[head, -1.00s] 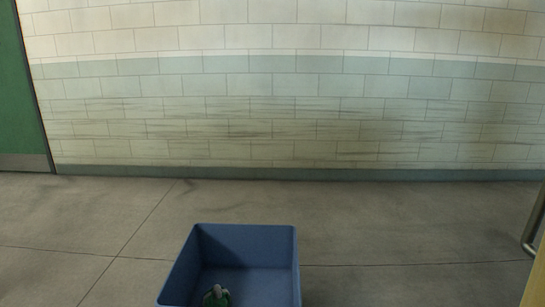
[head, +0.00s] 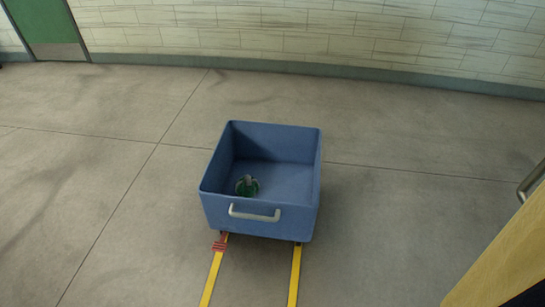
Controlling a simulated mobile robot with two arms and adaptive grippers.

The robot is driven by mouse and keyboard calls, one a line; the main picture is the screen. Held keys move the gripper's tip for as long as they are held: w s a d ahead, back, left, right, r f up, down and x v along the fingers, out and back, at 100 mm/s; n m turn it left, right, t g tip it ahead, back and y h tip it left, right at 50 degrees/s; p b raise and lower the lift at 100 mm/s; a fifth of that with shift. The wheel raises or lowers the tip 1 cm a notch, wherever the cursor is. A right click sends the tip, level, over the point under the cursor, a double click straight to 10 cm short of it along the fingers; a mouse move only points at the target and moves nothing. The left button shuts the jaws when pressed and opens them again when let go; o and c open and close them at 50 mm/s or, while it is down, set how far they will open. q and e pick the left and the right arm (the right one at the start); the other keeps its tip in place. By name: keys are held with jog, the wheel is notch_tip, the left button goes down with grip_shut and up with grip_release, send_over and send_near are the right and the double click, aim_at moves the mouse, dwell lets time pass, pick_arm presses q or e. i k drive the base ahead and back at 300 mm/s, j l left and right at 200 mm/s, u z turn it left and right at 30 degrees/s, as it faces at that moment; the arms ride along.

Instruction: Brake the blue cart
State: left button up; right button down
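The blue cart (head: 262,218) stands on the floor in the middle of the head view. It is an open-topped box with a pale handle (head: 254,213) on its near side. A small green object (head: 247,186) lies inside it, near the front left. A small red part (head: 220,243) shows low at the cart's near left corner, over a yellow strip; whether it is fixed to the cart I cannot tell. Neither of my grippers is in view.
Two yellow strips (head: 294,277) run from under the cart toward me. The tiled wall (head: 300,38) and a green door (head: 45,22) are at the back. A yellow panel (head: 505,260) and a metal bar (head: 531,184) stand at the right. Floor left of the cart is clear.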

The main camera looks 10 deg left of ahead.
aim_at(220, 246)
jog(key=u, duration=0.85)
